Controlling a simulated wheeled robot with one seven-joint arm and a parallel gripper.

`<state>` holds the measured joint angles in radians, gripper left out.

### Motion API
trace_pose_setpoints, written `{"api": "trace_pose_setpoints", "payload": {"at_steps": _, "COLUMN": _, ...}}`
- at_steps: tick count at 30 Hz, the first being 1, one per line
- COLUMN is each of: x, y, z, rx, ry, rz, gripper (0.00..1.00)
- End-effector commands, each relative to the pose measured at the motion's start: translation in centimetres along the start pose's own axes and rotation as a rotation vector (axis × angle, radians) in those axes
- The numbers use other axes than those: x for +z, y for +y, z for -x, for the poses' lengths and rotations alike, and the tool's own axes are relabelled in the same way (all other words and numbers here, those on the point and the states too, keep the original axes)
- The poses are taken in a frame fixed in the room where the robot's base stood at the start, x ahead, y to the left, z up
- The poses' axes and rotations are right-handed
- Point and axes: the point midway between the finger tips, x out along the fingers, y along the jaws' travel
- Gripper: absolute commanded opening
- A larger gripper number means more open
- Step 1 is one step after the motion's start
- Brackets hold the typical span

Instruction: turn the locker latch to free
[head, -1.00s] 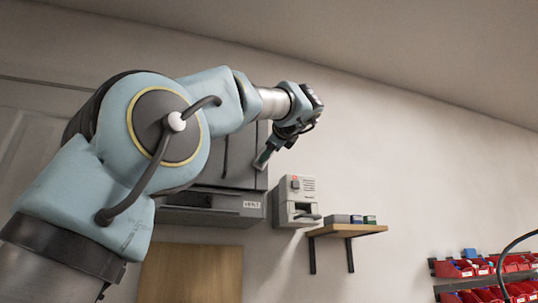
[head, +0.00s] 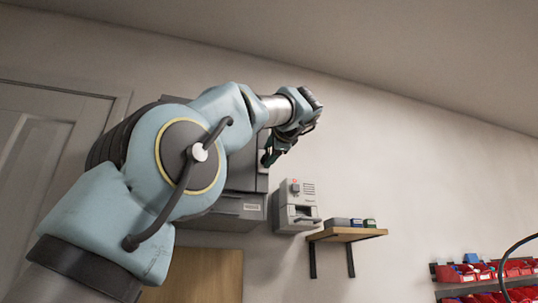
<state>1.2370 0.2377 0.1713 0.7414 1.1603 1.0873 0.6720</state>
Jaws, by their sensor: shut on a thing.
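The grey locker (head: 236,178) hangs on the wall behind my arm, which covers most of it. My gripper (head: 267,159) is at the right part of the locker's front, fingers pointing down and to the left. It is shut on the locker latch, which is mostly hidden by the fingers. How far the latch is turned cannot be made out.
A grey drawer unit (head: 238,207) with a label is under the locker. To the right are a small grey wall device (head: 296,205), a wooden shelf (head: 346,234) with small boxes, and red bins (head: 458,272). The wall above these is clear.

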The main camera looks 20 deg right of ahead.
Motion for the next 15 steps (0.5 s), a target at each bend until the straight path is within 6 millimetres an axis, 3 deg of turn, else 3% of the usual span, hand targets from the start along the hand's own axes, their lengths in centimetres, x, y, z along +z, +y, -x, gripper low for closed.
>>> {"api": "trace_pose_setpoints", "payload": {"at_steps": 10, "x": 0.01, "y": 0.13, "z": -0.02, "rx": 0.003, "ry": -0.002, "rz": 0.004, "gripper": 0.04}}
{"api": "trace_pose_setpoints", "payload": {"at_steps": 11, "x": 0.01, "y": 0.14, "z": -0.03, "rx": 0.003, "ry": -0.002, "rz": 0.004, "gripper": 0.61}}
{"api": "trace_pose_setpoints", "payload": {"at_steps": 15, "x": 0.0, "y": 0.11, "z": -0.02, "rx": 0.002, "ry": -0.001, "rz": 0.003, "gripper": 0.77}}
